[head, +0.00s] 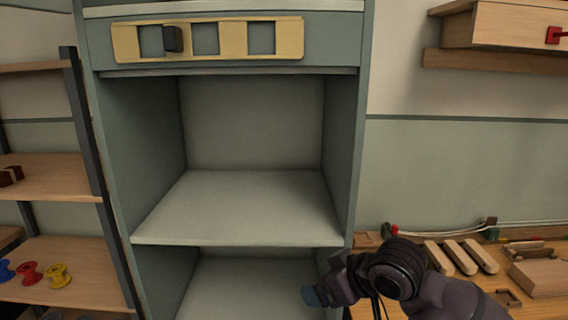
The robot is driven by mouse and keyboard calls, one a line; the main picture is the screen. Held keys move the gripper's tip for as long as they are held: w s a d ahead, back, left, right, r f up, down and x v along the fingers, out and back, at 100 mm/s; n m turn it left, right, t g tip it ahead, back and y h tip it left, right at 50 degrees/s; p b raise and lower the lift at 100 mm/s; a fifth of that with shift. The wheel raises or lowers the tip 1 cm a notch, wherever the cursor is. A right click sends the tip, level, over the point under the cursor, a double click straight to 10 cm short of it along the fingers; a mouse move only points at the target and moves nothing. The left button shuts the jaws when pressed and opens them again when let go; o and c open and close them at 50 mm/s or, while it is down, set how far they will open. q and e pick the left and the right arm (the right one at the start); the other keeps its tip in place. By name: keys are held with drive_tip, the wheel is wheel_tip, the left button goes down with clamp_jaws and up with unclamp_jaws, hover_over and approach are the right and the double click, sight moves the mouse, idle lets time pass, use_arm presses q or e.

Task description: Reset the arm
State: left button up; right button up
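My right arm enters from the bottom right in the head view. Its dark gripper (317,296) points left, in front of the lower right part of a grey-green cabinet (345,150). The bluish fingertips are small and seen from the side, so I cannot tell whether they are open or shut. I see nothing clearly held in them. My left gripper and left arm are not in view.
The cabinet has an empty middle shelf (245,205) and a yellow slotted strip (235,38) with a dark block (173,39). Left shelves hold coloured spools (30,272). A cluttered workbench (495,235) stands at right, with wooden handles (460,257), below a wooden drawer (515,25).

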drive_tip(key=s+d+f+m+g+h, duration=0.1)
drive_tip(key=s+d+f+m+h, duration=0.15)
drive_tip(key=s+d+f, duration=0.5)
drive_tip(key=s+d+f+m+g+h, duration=0.1)
drive_tip(key=s+d+f+m+h, duration=0.3)
drive_tip(key=s, duration=0.7)
drive_tip(key=s+d+f+m+g+h, duration=0.1)
drive_tip(key=s+d+f+m, duration=0.1)
drive_tip(key=s+d+f, duration=0.6)
drive_tip(key=w+f+n+t, duration=0.1)
drive_tip(key=w+f+t, duration=0.5)
drive_tip(key=f+t, duration=0.2)
drive_tip(key=shift+f+y, duration=0.45)
drive_tip(key=shift+f, duration=0.05)
